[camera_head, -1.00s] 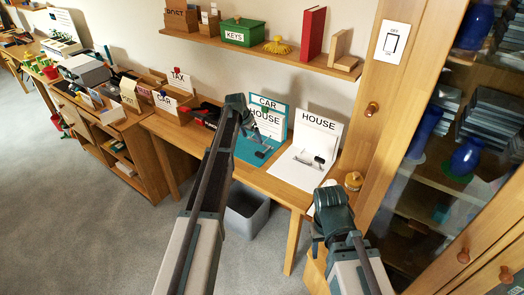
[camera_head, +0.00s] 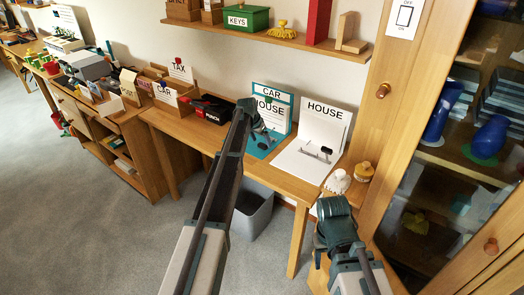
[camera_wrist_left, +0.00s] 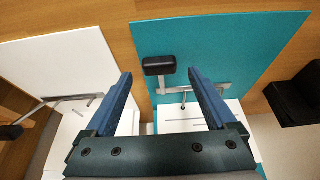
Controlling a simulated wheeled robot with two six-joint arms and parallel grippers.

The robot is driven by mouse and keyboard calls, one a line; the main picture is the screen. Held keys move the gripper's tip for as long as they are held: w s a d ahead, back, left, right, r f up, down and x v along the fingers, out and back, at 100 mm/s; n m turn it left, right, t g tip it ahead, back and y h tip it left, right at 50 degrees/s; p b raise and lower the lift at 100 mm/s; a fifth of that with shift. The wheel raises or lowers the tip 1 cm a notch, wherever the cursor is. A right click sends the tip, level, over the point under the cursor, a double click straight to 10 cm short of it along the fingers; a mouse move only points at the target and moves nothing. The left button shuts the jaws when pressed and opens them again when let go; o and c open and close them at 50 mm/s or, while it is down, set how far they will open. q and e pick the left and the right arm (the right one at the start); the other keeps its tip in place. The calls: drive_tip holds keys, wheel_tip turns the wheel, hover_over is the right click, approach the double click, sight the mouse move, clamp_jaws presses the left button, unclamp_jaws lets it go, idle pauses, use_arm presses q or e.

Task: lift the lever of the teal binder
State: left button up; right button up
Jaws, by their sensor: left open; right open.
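The teal binder (camera_head: 288,103) lies open on the desk, its upright cover labelled CAR with a HOUSE sheet below. In the left wrist view its teal inside (camera_wrist_left: 230,50) fills the upper right. Its lever (camera_wrist_left: 158,65) has a black tip on a metal arm, joined to a metal bar over white paper. My left gripper (camera_wrist_left: 162,92) is open above the binder; the black tip appears between and a little beyond its fingertips, with no contact visible. In the head view the left gripper (camera_head: 262,124) hides part of the binder. My right gripper (camera_head: 320,242) is open, away from the binder, at the desk's front right.
A white binder (camera_head: 322,125) labelled HOUSE lies open right beside the teal one. A black and red hole punch (camera_head: 212,108) is on the left. A white object (camera_head: 338,181) and a wooden knobbed object (camera_head: 363,172) sit at the right desk end. A shelf (camera_head: 270,36) runs above.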

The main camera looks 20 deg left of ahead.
use_arm(q)
drive_tip(key=shift+b+x, duration=0.65)
drive_tip(key=shift+x, duration=0.6)
clamp_jaws()
